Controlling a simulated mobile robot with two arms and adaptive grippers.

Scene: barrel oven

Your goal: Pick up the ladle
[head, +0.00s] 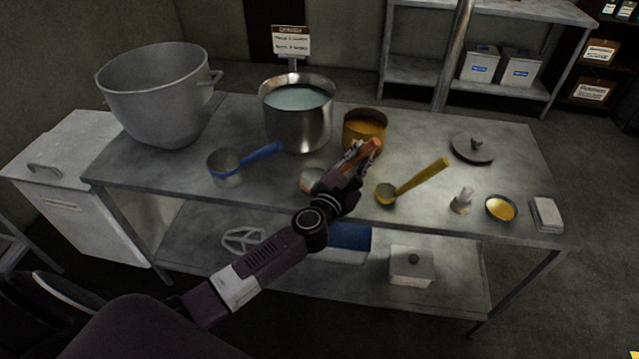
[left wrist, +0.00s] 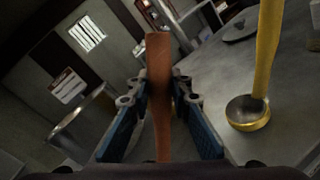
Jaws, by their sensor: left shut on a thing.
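My left gripper (head: 353,162) is over the front middle of the metal table. It is shut on the orange-brown handle of a ladle (head: 372,149). In the left wrist view the handle (left wrist: 159,62) stands between the two blue-padded fingers. The ladle's pale bowl (head: 312,178) shows partly behind the gripper; I cannot tell whether it touches the table. A yellow ladle (head: 428,176) lies to the right; it also shows in the left wrist view (left wrist: 267,52). A blue-handled ladle (head: 228,171) lies to the left. My right gripper is not in view.
On the table (head: 330,215) stand a big empty pot (head: 160,95), a pot of pale liquid (head: 297,125) and an orange-filled pot (head: 364,135). A lid (head: 473,149), a small shaker (head: 462,201), a yellow dish (head: 501,208) and a pale block (head: 546,214) are at the right.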

